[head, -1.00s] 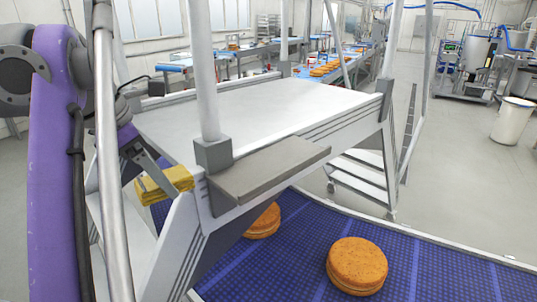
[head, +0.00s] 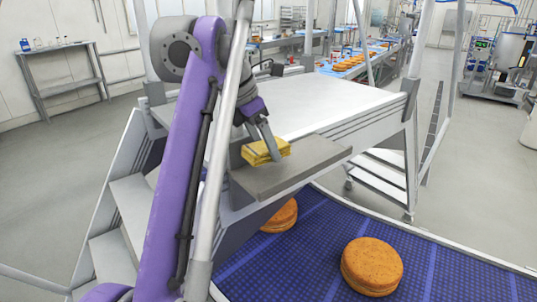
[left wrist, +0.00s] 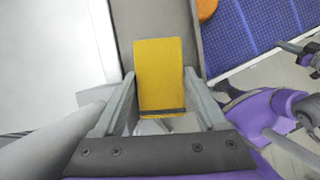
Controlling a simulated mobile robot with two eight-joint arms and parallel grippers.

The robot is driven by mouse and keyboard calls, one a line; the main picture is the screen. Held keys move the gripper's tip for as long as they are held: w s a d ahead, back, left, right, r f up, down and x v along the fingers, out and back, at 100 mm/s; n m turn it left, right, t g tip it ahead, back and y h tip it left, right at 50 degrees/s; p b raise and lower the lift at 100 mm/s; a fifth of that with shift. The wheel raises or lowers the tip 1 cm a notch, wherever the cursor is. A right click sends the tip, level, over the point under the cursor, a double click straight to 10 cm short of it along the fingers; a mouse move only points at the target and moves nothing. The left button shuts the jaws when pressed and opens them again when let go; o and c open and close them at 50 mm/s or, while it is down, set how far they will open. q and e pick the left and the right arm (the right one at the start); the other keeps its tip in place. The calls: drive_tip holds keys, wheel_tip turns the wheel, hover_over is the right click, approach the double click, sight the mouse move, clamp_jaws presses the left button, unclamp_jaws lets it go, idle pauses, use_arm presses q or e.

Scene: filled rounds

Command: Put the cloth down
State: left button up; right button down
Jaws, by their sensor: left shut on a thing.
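The cloth (head: 262,155) is a folded yellow pad. My left gripper (head: 270,146) is shut on it from above. In the head view the cloth is over the left end of the grey ledge (head: 310,164); I cannot tell whether it touches the ledge. In the left wrist view the cloth (left wrist: 160,72) lies between the two fingers of my left gripper (left wrist: 164,104), with the ledge (left wrist: 215,35) under it. A grey, finger-like part at that view's right edge may be my right gripper, but it is cut off and unclear.
A white-topped table (head: 320,98) stands behind the ledge. A blue conveyor belt (head: 315,245) runs below in front, with round cakes (head: 371,266) on it. A white post rises close to my left arm. The ledge's right part is bare.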

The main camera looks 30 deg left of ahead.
sight(263, 146)
use_arm(q)
drive_tip(key=shift+w+d, duration=0.2)
drive_tip(key=shift+w, duration=0.2)
drive_tip(key=shift+f, duration=1.75)
drive_tip(key=shift+f, duration=0.1)
drive_tip(key=o, duration=0.9)
drive_tip(key=shift+f, duration=0.1)
drive_tip(key=shift+v, duration=3.95)
